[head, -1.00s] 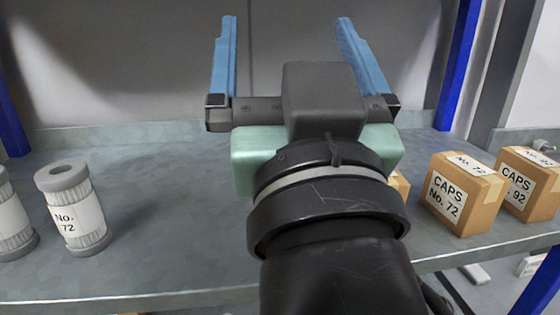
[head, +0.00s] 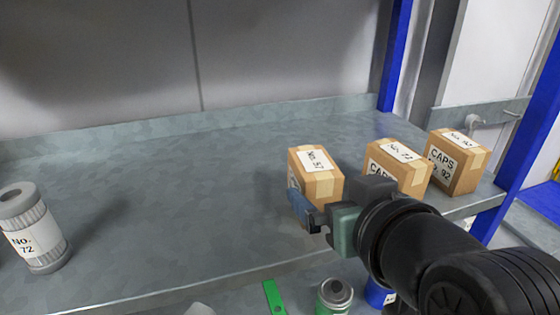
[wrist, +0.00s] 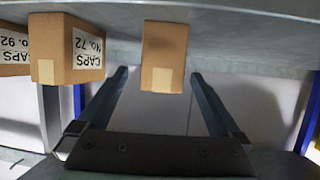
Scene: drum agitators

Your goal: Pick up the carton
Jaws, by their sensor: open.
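Three brown cartons stand on the grey shelf at the right of the head view: No. 57 (head: 316,184), No. 72 (head: 398,166) and No. 92 (head: 457,161). My gripper (head: 302,209) is open, at the near side of carton No. 57, and overlaps its lower front. In the wrist view, which looks upside down, carton No. 57 (wrist: 165,50) shows a plain face and tape, in line with the gap between the fingertips (wrist: 160,73). Carton No. 72 (wrist: 66,48) lies outside the left finger there. I cannot tell if a finger touches a carton.
The grey shelf (head: 170,200) is bare left of the cartons, up to a No. 72 filter cylinder (head: 35,228). A blue post (head: 519,130) stands at right. Below the shelf edge are a green-and-grey canister (head: 334,295) and a green strip (head: 275,298).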

